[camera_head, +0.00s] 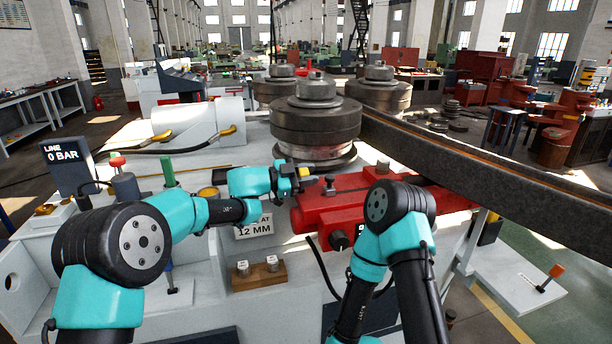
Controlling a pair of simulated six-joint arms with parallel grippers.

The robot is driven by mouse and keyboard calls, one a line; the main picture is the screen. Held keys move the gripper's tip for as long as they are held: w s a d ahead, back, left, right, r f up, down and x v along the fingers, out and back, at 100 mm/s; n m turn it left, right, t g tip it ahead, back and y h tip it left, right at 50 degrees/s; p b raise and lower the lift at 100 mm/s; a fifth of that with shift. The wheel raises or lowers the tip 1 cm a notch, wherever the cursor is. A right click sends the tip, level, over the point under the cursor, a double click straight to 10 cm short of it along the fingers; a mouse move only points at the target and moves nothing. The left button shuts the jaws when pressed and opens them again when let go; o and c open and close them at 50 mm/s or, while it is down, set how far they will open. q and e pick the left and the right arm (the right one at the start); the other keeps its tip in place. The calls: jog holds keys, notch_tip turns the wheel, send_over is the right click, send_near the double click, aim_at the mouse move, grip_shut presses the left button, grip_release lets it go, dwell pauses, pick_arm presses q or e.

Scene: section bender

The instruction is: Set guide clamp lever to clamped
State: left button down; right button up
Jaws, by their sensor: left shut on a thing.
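My left gripper (299,179) reaches in from the left over the machine bed, at the left end of the red guide housing (345,205). It is shut on the guide clamp lever, whose yellow end (304,172) shows just beyond the fingers. The rest of the lever is mostly hidden by the gripper, and I cannot tell its exact angle. My right arm stands folded in front of the red housing and covers part of it. Its gripper is out of the picture.
Large bending rolls (315,120) stand behind the gripper, and a long dark section (480,160) runs off to the right. A 12 MM sign (254,228) and a small wooden block (259,274) are in front. A "0 BAR" display (66,160) stands left.

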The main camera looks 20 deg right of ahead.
pick_arm(q)
jog(key=c, duration=0.8)
grip_release()
jog(key=shift+c, duration=0.2)
jog(key=shift+a, duration=0.1)
jog(key=w+a, duration=0.1)
jog(key=a, duration=1.6)
jog(key=shift+a, duration=0.15)
jog(key=shift+w, duration=0.1)
